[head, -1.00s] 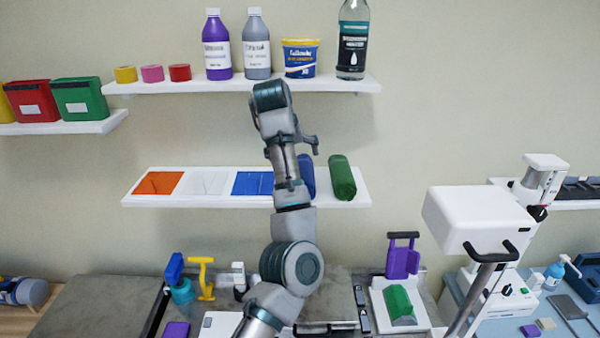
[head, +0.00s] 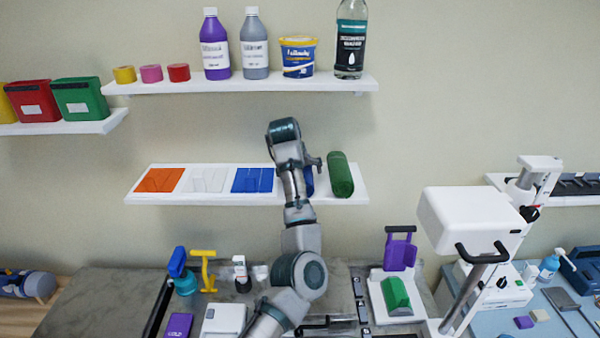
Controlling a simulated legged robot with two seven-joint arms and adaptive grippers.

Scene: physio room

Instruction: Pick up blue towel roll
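The blue towel roll (head: 309,182) lies on the white middle shelf (head: 350,199), mostly hidden behind my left arm. Only a strip of its right side shows, just left of a green roll (head: 340,175). My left gripper (head: 314,163) is just above and in front of the blue roll, largely hidden by its own wrist. I cannot tell whether its fingers are open or shut, or whether they touch the roll. My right gripper is not in view.
Folded orange (head: 160,180), white (head: 208,180) and blue (head: 252,180) cloths lie left on the same shelf. The upper shelf (head: 200,87) holds bottles and a tub. A white machine (head: 475,222) stands at the right. The counter below holds several items.

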